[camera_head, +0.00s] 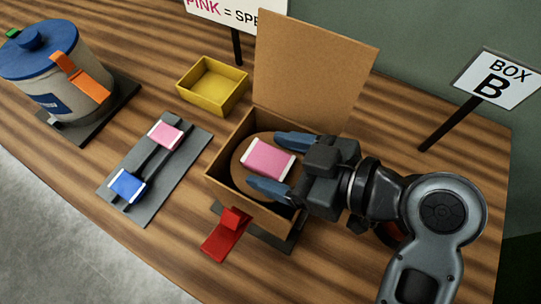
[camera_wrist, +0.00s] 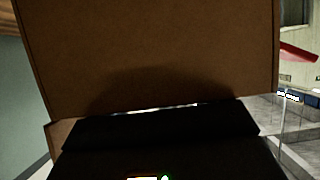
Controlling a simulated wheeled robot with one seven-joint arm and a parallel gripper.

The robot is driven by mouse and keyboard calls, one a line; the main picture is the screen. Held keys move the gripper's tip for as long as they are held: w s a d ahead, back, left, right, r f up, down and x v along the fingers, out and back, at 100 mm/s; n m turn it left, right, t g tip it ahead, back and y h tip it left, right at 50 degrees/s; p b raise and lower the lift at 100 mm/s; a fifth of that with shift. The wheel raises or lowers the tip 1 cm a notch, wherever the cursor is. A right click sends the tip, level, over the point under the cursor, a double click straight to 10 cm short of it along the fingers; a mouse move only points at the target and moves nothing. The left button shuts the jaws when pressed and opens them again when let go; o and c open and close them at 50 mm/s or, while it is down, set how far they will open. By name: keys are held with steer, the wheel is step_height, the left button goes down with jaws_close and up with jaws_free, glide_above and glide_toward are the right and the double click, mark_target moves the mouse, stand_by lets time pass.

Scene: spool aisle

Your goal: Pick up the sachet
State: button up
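A pink sachet (camera_head: 268,159) with white ends lies on a round brown surface inside the open cardboard box (camera_head: 268,214). My gripper (camera_head: 263,161) reaches over the box from the right with its two blue fingers spread. In the head view one finger shows on the far side of the sachet and one on the near side. I cannot tell whether they touch it or how high they are above it. The wrist view shows mostly brown cardboard (camera_wrist: 150,50) and a dark shape at the bottom; no sachet shows there.
The raised lid (camera_head: 310,70) stands behind the box, and a red latch (camera_head: 226,232) sticks out in front. A grey tray (camera_head: 150,198) holds smaller pink and blue pieces. A yellow bin (camera_head: 213,84), lidded canister (camera_head: 45,75) and BOX B sign (camera_head: 497,80) stand around.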

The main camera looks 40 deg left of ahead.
steer(key=shift+f, duration=0.2)
steer(key=c, duration=0.8)
steer(key=shift+o, duration=0.2)
